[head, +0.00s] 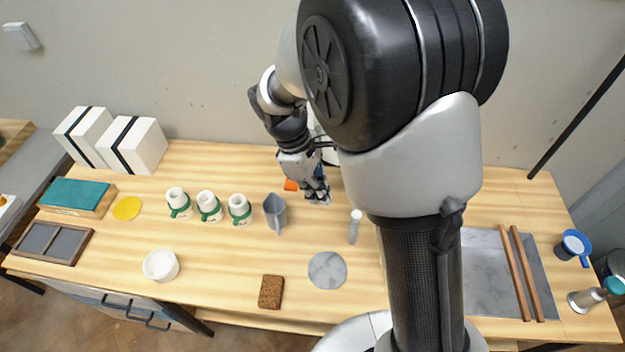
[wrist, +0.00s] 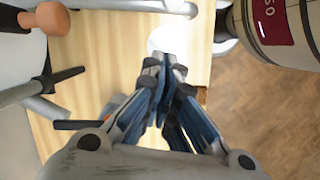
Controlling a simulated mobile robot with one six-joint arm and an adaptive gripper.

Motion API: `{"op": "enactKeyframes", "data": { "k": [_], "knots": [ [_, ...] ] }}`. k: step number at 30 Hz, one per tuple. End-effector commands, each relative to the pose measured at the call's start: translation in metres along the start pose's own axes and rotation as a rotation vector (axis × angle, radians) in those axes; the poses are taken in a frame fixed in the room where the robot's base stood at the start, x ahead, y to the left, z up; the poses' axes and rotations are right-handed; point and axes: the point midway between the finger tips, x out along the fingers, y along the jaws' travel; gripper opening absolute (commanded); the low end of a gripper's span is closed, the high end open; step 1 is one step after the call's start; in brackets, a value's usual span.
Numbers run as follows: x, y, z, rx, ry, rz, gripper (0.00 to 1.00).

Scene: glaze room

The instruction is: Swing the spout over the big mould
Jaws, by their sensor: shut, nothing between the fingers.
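Two white block moulds with black straps stand at the back left in the head view, a left one (head: 84,135) and a right one (head: 132,145). The right one looks a little larger, but I cannot be sure which is the big mould. My gripper (head: 317,198) is low over the back middle of the table, far right of the moulds. In the wrist view its fingers (wrist: 166,68) are together and empty. A pale pipe (wrist: 150,5), possibly the spout, crosses the top edge there, apart from the fingertips. My arm hides much behind it in the head view.
Several white cups with green bands (head: 209,206) and a grey jug (head: 275,213) stand left of my gripper. A short white-topped post (head: 354,226) stands to its right. A large cylinder with a red label (wrist: 285,25) fills the wrist view's upper right.

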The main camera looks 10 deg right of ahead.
Motion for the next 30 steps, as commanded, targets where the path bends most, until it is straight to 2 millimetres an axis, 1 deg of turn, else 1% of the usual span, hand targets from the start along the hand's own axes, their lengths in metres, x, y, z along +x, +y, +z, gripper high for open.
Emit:
{"op": "enactKeyframes", "data": {
  "k": [1, 2, 3, 6, 9, 14, 25, 30],
  "knots": [
    [0.013, -0.001, 0.000, 0.000, -0.002, -0.003, 0.00],
    [0.018, 0.000, 0.000, 0.000, -0.002, -0.002, 0.00],
    [0.022, 0.000, 0.005, 0.002, -0.001, -0.001, 0.00],
    [0.027, 0.000, 0.020, 0.002, 0.000, 0.000, 0.00],
    [0.032, 0.000, 0.029, 0.002, 0.001, 0.000, 0.00],
    [0.035, 0.000, 0.035, 0.000, 0.001, 0.000, 0.00],
    [0.035, 0.000, 0.036, -0.003, 0.001, 0.001, 0.00],
    [0.035, -0.001, 0.042, -0.033, 0.001, 0.012, 0.00]
  ]
}}
